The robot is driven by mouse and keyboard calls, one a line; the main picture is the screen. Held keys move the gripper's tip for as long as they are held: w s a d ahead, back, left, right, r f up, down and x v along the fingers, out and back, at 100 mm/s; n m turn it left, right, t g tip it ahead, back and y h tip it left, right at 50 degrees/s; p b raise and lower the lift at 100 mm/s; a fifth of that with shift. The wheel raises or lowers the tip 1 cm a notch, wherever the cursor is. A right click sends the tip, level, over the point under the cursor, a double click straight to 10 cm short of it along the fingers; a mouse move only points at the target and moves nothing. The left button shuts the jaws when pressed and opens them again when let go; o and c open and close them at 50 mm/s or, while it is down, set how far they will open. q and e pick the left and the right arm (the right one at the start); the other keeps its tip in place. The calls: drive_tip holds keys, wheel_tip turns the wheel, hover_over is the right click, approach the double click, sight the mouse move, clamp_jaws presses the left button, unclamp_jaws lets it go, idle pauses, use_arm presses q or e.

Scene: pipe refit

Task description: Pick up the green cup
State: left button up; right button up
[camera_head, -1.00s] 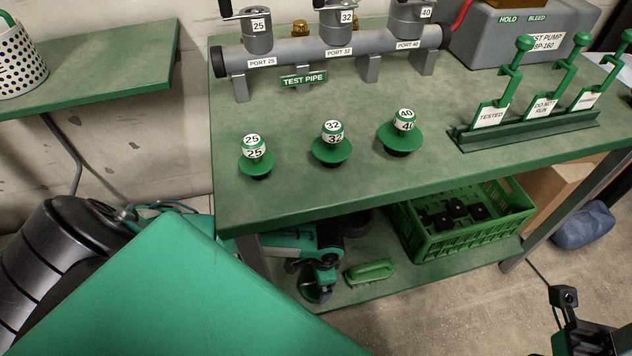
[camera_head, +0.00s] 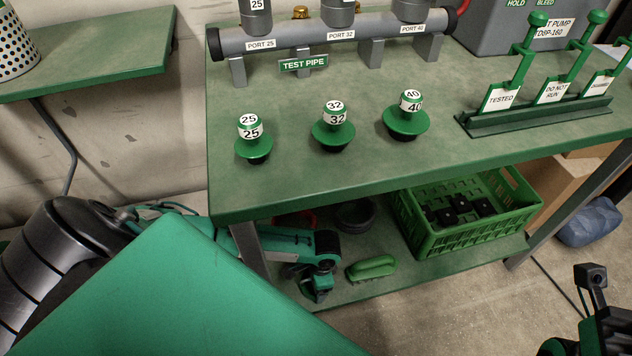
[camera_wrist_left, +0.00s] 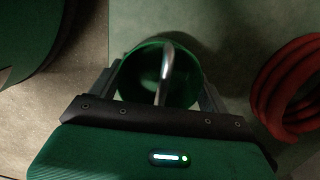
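The green cup (camera_wrist_left: 140,76) lies between the two fingers of my left gripper (camera_wrist_left: 161,85) in the left wrist view. The fingers flank it closely; whether they press on it is unclear. A curved shiny metal piece crosses the cup's opening. In the head view my left gripper (camera_head: 320,272) is low over the bench's lower shelf, and the cup (camera_head: 318,290) is partly hidden by it. My right gripper (camera_head: 590,290) is at the lower right edge, only partly seen; its opening is unclear.
A green brush (camera_head: 371,268) lies right of the cup, and a green crate (camera_head: 440,240) with black pieces stands farther right. A red coil (camera_wrist_left: 290,90) is near the left gripper. The bench top (camera_head: 300,190) overhangs the shelf.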

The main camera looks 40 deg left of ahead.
use_arm(q)
drive_tip(key=shift+c, duration=0.9)
drive_tip(key=shift+r, duration=0.1)
